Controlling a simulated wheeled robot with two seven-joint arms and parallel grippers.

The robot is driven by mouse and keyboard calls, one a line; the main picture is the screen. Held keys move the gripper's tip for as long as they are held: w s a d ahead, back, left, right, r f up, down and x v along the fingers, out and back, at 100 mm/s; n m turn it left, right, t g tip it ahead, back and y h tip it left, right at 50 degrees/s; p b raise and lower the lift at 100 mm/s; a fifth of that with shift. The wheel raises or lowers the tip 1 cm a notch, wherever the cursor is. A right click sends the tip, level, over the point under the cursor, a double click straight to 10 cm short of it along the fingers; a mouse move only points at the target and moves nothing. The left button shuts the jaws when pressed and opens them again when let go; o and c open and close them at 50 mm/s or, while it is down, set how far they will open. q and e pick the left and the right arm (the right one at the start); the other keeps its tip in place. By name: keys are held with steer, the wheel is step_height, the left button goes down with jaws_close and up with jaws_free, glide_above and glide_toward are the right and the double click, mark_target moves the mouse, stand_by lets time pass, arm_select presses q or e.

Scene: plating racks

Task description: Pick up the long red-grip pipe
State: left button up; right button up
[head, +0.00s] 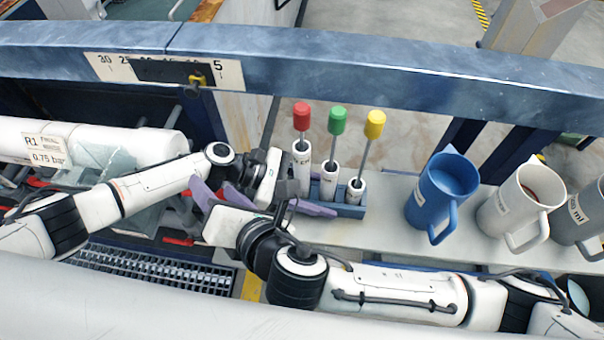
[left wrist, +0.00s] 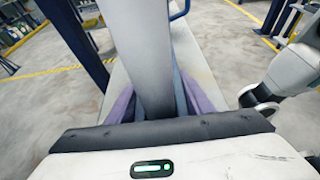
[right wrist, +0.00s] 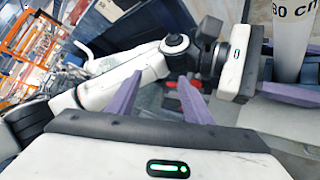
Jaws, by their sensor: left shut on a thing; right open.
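The red-grip pipe (head: 301,160) has a red grip (head: 302,110) on a thin metal rod above a white, labelled tube. It stands upright at the left end of a blue rack (head: 350,210). My left gripper (head: 316,197) is shut on its white tube, low down; the tube also fills the middle of the left wrist view (left wrist: 143,55). The right wrist view shows the tube (right wrist: 292,35), marked 80 cm, between purple fingers. The tube's lower end is hidden, so I cannot tell whether it rests in the rack. My right gripper (head: 217,188) is open and empty, left of the rack.
A green-grip pipe (head: 337,130) and a yellow-grip pipe (head: 372,135) stand just right. A blue jug (head: 440,192), a white jug (head: 515,205) and a grey jug (head: 585,215) stand further right. A blue beam (head: 400,72) crosses behind. My two arms cross close together.

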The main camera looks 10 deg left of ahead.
step_height(320, 180, down, 2)
steer(key=t+h, duration=0.1)
steer(key=t, duration=0.1)
steer(key=m+t+h, duration=0.1)
steer(key=t+h, duration=0.6)
steer(key=h, duration=0.5)
glide_toward(299, 160)
steer(key=w, duration=0.5)
steer(key=w+d, duration=0.1)
steer(key=w, duration=0.2)
steer(key=shift+w+d, duration=0.35)
steer(key=w+d, duration=0.1)
steer(key=w, duration=0.5)
steer(key=shift+w, duration=0.25)
steer(key=shift+d, duration=0.15)
jaws_close()
